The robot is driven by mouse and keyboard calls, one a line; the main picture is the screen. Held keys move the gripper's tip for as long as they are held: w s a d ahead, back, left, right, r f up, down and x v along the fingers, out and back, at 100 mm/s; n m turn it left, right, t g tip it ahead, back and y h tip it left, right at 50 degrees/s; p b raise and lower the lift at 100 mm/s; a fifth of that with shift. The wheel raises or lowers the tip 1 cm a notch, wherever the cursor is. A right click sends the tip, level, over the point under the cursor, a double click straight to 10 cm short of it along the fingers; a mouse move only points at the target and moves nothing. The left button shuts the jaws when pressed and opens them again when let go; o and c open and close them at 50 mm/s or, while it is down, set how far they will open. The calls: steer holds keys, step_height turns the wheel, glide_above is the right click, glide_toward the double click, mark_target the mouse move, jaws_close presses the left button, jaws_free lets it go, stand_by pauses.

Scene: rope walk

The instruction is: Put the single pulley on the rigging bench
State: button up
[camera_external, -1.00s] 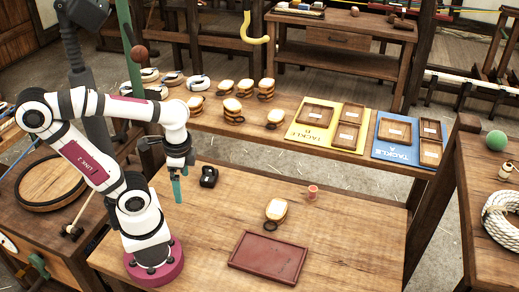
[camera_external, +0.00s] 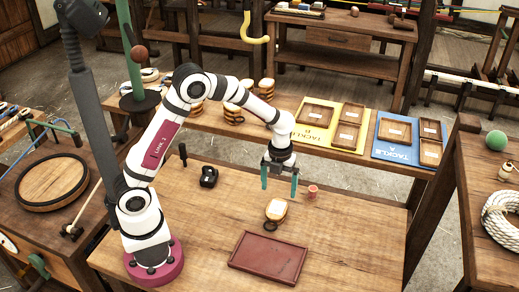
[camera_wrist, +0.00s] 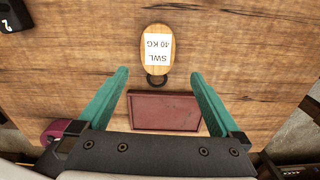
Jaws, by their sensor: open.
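A pale wooden pulley block (camera_external: 276,209) with a dark ring at its near end lies on the front wooden bench (camera_external: 200,230). In the wrist view the pulley (camera_wrist: 157,44) carries a white label reading "SWL 40 KG", seen upside down. My gripper (camera_external: 279,187) is open and empty above the pulley, fingers pointing down. In the wrist view the pulley lies just beyond the line of the fingertips (camera_wrist: 160,73), near the middle between them. A dark red tray (camera_external: 268,257) lies empty on the bench, nearer the camera than the pulley.
On the rear bench are several other pulleys (camera_external: 233,113), a yellow board (camera_external: 308,138) and a blue board (camera_external: 396,156) with wooden trays. The front bench's left middle is clear.

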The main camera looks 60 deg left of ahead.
mark_target(277, 208)
steer(key=f, duration=1)
steer(key=shift+a+f, duration=0.15)
steer(key=shift+a, duration=0.25)
steer(key=shift+w, duration=0.1)
jaws_close()
steer(key=shift+r, duration=0.55)
step_height(277, 208, up, 3)
steer(key=shift+f, duration=0.1)
steer(key=s+d+r, duration=0.6)
steer(key=d+r, duration=0.1)
steer(key=d, duration=0.3)
steer(key=a+r+n, duration=0.4)
steer(key=r+n, duration=0.4)
steer(key=n, duration=0.5)
steer(key=a+r+n, duration=0.4)
steer(key=r+n, duration=0.5)
steer(key=n, duration=0.5)
steer(key=shift+r+n, duration=0.25)
steer(key=shift+n, duration=0.05)
